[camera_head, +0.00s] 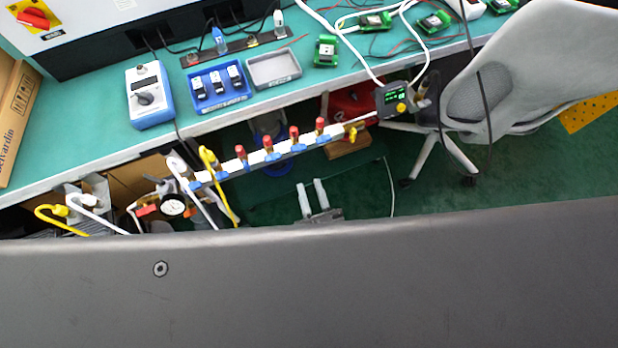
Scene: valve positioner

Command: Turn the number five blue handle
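A white manifold bar (285,149) runs at a slant below the bench's front edge, rising to the right. It carries several red-capped fittings, with small blue handles along its lower side, such as one near the left (221,175) and one further right (298,147). No numbers are readable, so I cannot tell which handle is number five. My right gripper (313,191) is below the bar, right of its middle. Its two pale fingers point up the picture with a narrow gap between them, empty and apart from the handles. My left gripper is not in view.
A pressure gauge (172,205) and yellow and white hoses crowd the bar's left end. A green-display device (393,98) is at its right end. The teal bench (95,128) holds a blue meter and trays. An office chair (490,95) stands at the right.

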